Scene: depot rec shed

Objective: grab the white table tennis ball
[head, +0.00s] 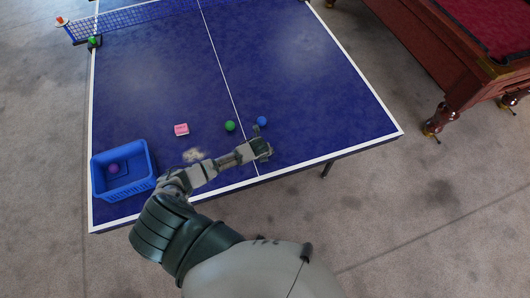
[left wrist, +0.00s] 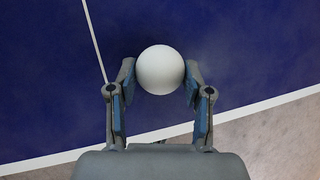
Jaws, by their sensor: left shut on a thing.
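The white table tennis ball (left wrist: 160,69) sits between the fingertips of my left gripper (left wrist: 160,80) in the left wrist view, with a finger touching it on each side. The gripper is shut on it, above the blue table near its white edge line. In the head view my left gripper (head: 260,148) is over the near part of the table, and I cannot make out the ball there. My right gripper is in neither view.
A pool table (head: 450,60) stands right.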

